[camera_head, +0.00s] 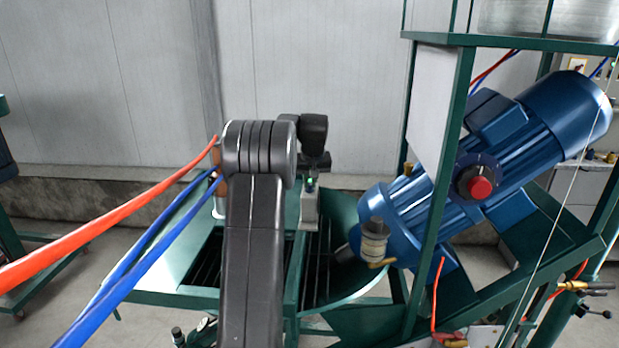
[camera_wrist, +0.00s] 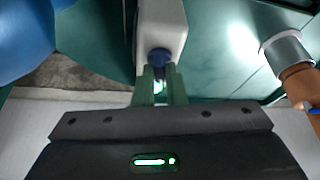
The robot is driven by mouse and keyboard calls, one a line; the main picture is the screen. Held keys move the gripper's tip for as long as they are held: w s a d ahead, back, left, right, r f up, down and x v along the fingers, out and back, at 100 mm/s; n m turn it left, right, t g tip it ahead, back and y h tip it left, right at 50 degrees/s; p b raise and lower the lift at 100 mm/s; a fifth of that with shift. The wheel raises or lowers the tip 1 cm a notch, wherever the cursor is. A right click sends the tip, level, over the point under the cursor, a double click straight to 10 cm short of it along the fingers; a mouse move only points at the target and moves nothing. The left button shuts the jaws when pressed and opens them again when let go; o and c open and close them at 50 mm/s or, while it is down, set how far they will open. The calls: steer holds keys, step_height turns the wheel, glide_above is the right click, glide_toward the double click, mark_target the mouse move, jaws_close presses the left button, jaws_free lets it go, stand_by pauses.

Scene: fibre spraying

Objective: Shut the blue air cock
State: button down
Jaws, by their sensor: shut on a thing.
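The blue air cock (camera_wrist: 160,57) shows in the wrist view as a small dark blue knob in front of a pale grey block (camera_wrist: 162,22). My gripper (camera_wrist: 160,76) has its green fingers close together at the knob and is shut on it. The fingers cover part of the cock, so I cannot tell which way its handle is turned. In the head view my gripper (camera_head: 311,182) is small, just above the grey block (camera_head: 309,210) on the green frame. The cock is not clear there.
A large blue motor (camera_head: 540,120) stands tilted at the right, behind a green upright (camera_head: 446,165). A red hose (camera_head: 110,222) and blue hoses (camera_head: 140,275) run from the left to a copper fitting (camera_wrist: 300,85). A green table (camera_head: 160,298) lies beneath.

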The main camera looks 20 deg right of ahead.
steer(key=n+y+p, duration=0.1)
steer(key=n, duration=0.1)
steer(key=n+p, duration=0.1)
steer(key=n, duration=0.1)
steer(key=shift+d+r+n+y, duration=0.2)
steer(key=shift+n+y, duration=0.1)
steer(key=shift+y, duration=0.1)
steer(key=n+y+p, duration=0.1)
steer(key=n, duration=0.1)
steer(key=shift+w+d+f+n, duration=0.1)
steer(key=shift+n, duration=0.3)
steer(key=n, duration=0.2)
steer(key=n+g+y, duration=0.1)
steer(key=n, duration=0.1)
steer(key=shift+y, duration=0.3)
steer(key=shift+w+d+n+g+y, duration=0.1)
steer(key=shift+n+g+y, duration=0.35)
steer(key=shift+n, duration=1.55)
steer(key=c, duration=1.5)
jaws_free()
